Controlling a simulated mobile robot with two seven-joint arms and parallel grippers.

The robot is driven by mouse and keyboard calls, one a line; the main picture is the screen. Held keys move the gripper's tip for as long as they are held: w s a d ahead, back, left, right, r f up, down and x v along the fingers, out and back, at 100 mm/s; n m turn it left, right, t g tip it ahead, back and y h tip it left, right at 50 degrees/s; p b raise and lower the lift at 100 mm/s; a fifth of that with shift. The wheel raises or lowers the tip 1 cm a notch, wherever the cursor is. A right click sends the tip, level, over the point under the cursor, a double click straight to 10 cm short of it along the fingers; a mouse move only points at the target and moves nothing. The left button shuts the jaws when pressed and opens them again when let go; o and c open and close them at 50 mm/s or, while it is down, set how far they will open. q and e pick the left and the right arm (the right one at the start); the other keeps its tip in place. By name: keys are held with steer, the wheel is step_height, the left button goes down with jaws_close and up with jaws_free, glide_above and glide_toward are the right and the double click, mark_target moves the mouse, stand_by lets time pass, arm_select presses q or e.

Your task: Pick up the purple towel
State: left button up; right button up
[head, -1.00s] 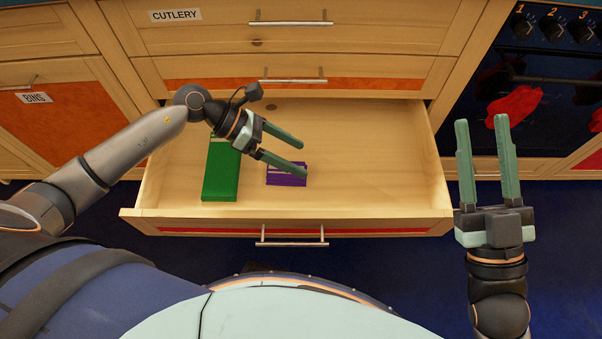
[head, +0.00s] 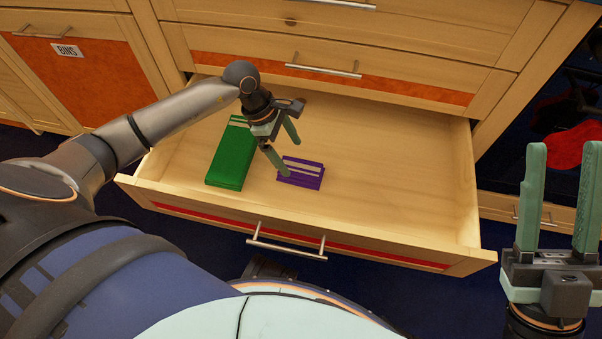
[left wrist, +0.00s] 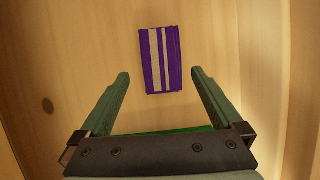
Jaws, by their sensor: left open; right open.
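The purple towel (head: 300,172) is small and folded, with pale stripes. It lies flat on the floor of the open drawer (head: 400,190), right of a green towel. My left gripper (head: 284,154) is inside the drawer area, open and empty, pointing down just left of and above the purple towel. In the left wrist view the purple towel (left wrist: 160,60) shows ahead of the fingertips, centred between them and apart from them. My right gripper (head: 558,150) is open and empty, upright outside the drawer at the right.
A folded green towel (head: 232,155) lies in the drawer beside the purple one; its edge shows in the left wrist view. The drawer front (head: 300,230) and side walls stand around them. The drawer's right half is bare. A closed drawer (head: 330,65) is above.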

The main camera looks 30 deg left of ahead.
mark_target(300, 169)
arm_select(q)
steer(key=b+x, duration=0.2)
steer(key=x, duration=0.4)
steer(key=shift+s+d+b, duration=0.1)
steer(key=shift+s+b, duration=0.05)
steer(key=shift+b, duration=0.15)
steer(key=shift+r, duration=0.1)
steer(key=c, duration=1.1)
step_height(300, 169, up, 10)
steer(key=p, duration=0.4)
